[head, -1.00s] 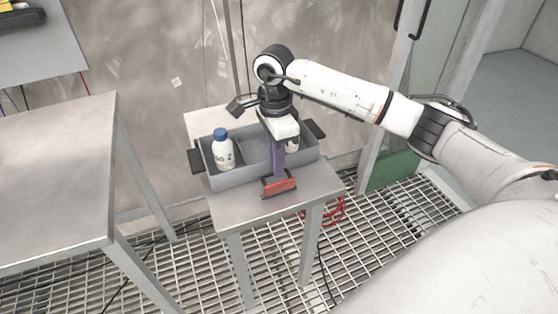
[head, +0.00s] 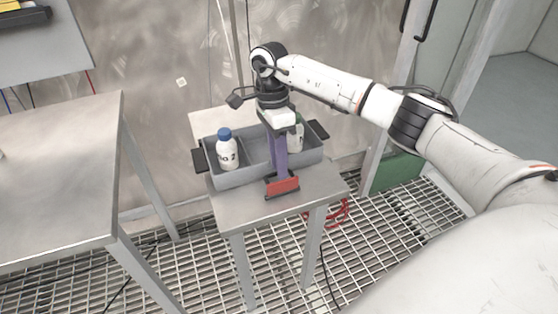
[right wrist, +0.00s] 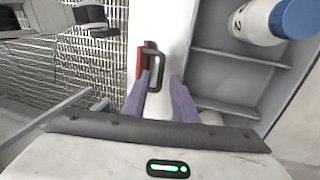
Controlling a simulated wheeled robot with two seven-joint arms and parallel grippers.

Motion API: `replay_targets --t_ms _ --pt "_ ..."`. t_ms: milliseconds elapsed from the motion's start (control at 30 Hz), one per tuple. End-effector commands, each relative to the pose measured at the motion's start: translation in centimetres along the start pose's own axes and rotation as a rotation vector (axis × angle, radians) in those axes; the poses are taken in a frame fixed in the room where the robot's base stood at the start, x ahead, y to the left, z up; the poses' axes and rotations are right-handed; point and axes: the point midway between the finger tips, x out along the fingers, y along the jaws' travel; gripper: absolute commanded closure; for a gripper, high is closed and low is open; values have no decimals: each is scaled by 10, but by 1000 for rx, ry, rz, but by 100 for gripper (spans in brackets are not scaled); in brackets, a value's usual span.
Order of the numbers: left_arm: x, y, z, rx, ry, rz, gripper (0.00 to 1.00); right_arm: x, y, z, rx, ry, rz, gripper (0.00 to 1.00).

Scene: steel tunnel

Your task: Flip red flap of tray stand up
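The red flap (head: 284,187) sits at the front edge of the small metal tray stand (head: 240,205), with a dark bracket behind it. It also shows edge-on in the right wrist view (right wrist: 139,64), with a black handle-like loop (right wrist: 157,75) beside it. Its exact tilt is hard to tell. My right gripper (head: 279,172) points down just behind the flap. In the right wrist view its two purple fingers (right wrist: 160,80) are apart, with the loop near the left fingertip; contact cannot be told. Nothing is held. My left gripper is out of view.
A grey divided tray (head: 232,179) lies on the stand behind the flap. It holds a blue-capped white bottle (head: 227,153) and another bottle (head: 298,135) partly hidden by my gripper. A larger metal table (head: 60,180) stands at left. Grated floor surrounds the stand.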

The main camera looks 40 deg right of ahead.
Motion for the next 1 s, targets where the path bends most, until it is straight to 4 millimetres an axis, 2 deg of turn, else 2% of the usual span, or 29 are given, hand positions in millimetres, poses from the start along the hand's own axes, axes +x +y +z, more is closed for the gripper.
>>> replay_targets --t_ms 467,1000 --pt "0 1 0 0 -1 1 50 0 2 -2 1 2 -20 74" --pt "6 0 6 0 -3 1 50 -1 24 -2 -1 -2 -300 74"
